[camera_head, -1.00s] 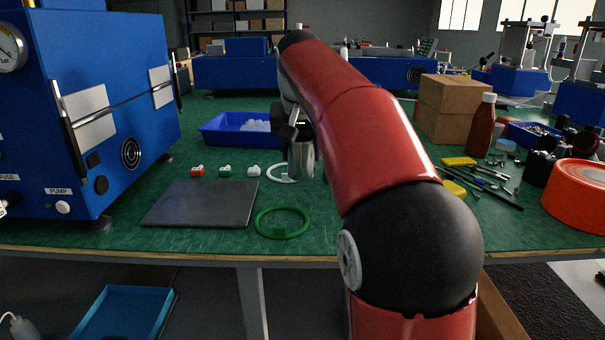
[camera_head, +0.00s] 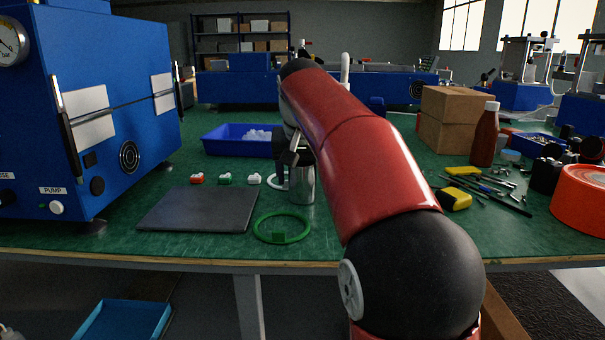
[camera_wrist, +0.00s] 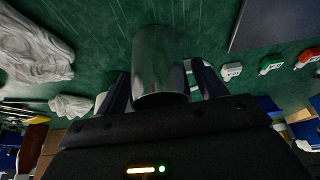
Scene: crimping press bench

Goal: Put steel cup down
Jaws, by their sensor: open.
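The steel cup (camera_head: 303,187) is a shiny grey cylinder, upright on the green bench mat, right of the white ring and behind the green ring. In the wrist view the cup (camera_wrist: 158,58) stands between the two dark fingers of my gripper (camera_wrist: 161,78). The fingers are open, with a gap showing beside the cup. In the head view my gripper (camera_head: 293,153) is at the cup's upper part and partly hidden by my red arm.
A green ring (camera_head: 257,227) and a dark grey plate (camera_head: 197,209) lie in front and to the left. Small connectors (camera_head: 225,179) line up behind the plate. A blue tray (camera_head: 225,143) is farther back. A blue press (camera_head: 110,110) stands left. Tools and a yellow-black item (camera_head: 455,199) lie right.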

